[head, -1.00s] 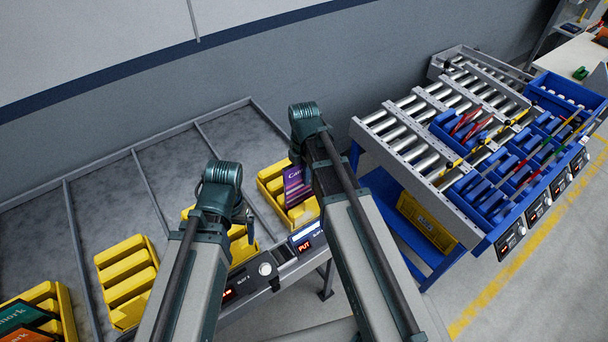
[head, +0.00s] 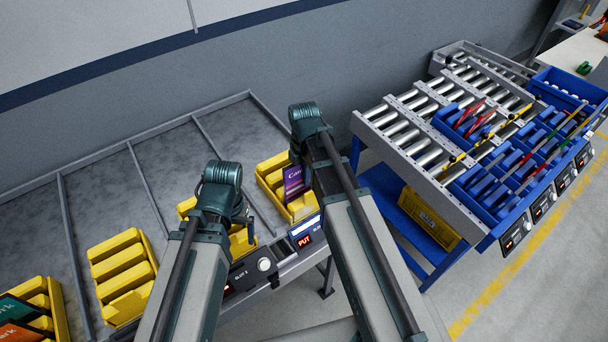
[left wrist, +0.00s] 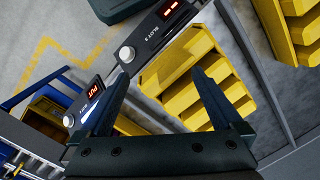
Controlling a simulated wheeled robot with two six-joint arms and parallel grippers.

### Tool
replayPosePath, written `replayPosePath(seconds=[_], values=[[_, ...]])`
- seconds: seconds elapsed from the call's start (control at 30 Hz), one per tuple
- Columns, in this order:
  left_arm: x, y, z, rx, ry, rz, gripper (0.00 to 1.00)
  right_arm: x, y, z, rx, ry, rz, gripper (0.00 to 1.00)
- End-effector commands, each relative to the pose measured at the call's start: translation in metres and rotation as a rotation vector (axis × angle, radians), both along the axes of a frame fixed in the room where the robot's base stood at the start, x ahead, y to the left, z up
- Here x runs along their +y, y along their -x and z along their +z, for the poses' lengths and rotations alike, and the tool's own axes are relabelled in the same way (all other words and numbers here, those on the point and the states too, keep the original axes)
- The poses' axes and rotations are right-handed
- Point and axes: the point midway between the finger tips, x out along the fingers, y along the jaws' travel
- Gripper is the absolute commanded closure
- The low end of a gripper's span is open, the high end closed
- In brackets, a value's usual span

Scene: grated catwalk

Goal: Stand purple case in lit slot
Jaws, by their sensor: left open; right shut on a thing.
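The purple case (head: 293,184) shows in the head view at the yellow rack (head: 266,178) above the lit PUT display (head: 305,241). It looks nearly upright; its lower edge is hard to make out, so I cannot tell if it is seated. My right gripper (head: 303,166) is shut on the case and mostly hidden behind its own arm. My left gripper (head: 243,212) is open and empty, over the neighbouring yellow rack to the left. In the left wrist view its fingers (left wrist: 162,98) are spread over a yellow rack (left wrist: 180,75), and the PUT display (left wrist: 94,90) shows at left.
Another yellow rack (head: 122,272) stands left of my arms. A rack at far left holds green and orange cases (head: 22,318). A roller conveyor (head: 425,125) with blue bins (head: 500,185) stands at right, a floor gap between.

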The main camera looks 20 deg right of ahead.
Motion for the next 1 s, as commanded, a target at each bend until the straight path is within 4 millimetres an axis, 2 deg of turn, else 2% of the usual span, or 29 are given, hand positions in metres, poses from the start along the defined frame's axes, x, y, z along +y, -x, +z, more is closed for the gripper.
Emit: replayPosePath(seconds=[0.43,0.9,0.93,1.0], values=[[0.000,0.000,-0.019,0.000,0.000,-0.002,0.00,0.000,0.000,-0.019,0.000,0.000,0.000,1.00],[0.000,0.000,-0.019,0.000,0.000,-0.002,0.00,0.000,0.000,-0.019,0.000,0.000,0.000,1.00],[0.000,0.000,-0.019,0.000,0.000,-0.002,0.00,0.000,0.000,-0.019,0.000,0.000,0.000,0.77],[0.000,0.000,-0.019,0.000,0.000,-0.002,0.00,0.000,0.000,-0.019,0.000,0.000,0.000,0.65]])
